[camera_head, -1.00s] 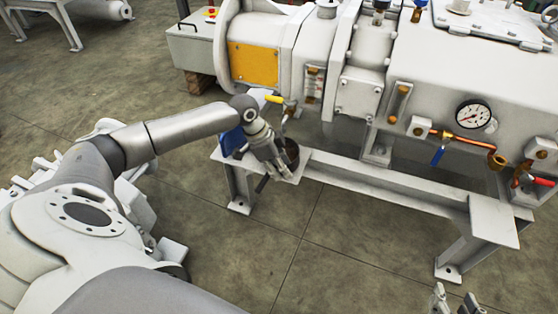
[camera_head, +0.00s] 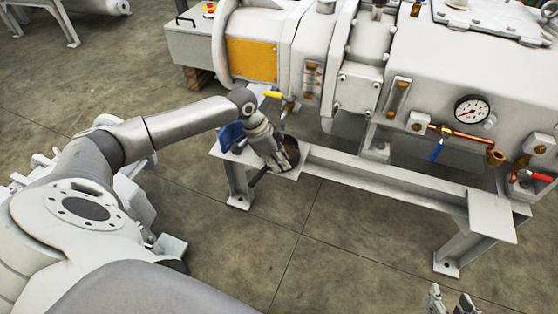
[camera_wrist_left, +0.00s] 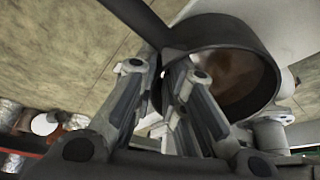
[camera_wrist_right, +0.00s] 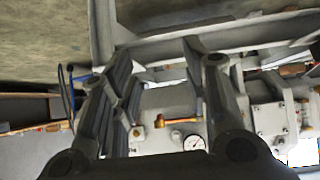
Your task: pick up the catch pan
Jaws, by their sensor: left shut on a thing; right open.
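The catch pan (camera_head: 291,148) is a dark round cup with a brownish inside and a straight handle. In the head view it is at the left end of the machine's frame, below the yellow-handled valve, partly hidden by my left gripper. My left gripper (camera_head: 275,162) is shut on the pan's handle. In the left wrist view the pan (camera_wrist_left: 262,95) is right of my fingers (camera_wrist_left: 160,75), and its handle (camera_wrist_left: 137,22) passes between the fingertips. Whether the pan touches the frame is unclear. My right gripper (camera_head: 450,298) is open and empty at the bottom right; its fingers (camera_wrist_right: 155,60) stand apart.
The grey steel frame (camera_head: 400,186) carries the large vacuum machine (camera_head: 440,75) with its gauge (camera_head: 472,110) and valves. A yellow valve handle (camera_head: 273,94) is close above my left gripper. The floor (camera_head: 340,260) in front is clear.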

